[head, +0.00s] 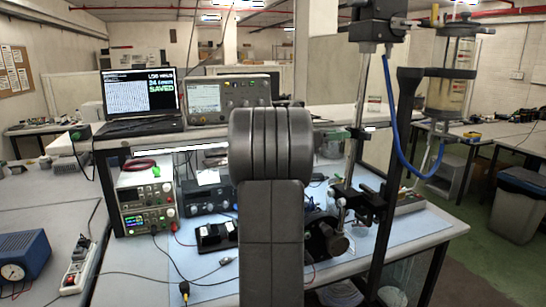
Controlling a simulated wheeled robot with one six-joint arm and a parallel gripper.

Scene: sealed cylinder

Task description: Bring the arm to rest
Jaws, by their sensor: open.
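My arm (271,200) stands upright in the middle of the head view, a dark grey link with a ribbed rounded top. My gripper does not show in this view. A clear cylinder (452,95) with dark end plates is held on a stand at the upper right, apart from the visible part of my arm. A blue tube (391,110) curves down from a dark box (374,22) and up toward the cylinder. My arm hides the middle of the workbench behind it.
A workbench (205,285) with a blue mat carries power supplies (148,200) and cables. A laptop (140,98) and an oscilloscope (228,98) stand on its upper shelf. A metal post (392,175) rises right of my arm. A bin (517,205) stands at the far right; green floor is open beside it.

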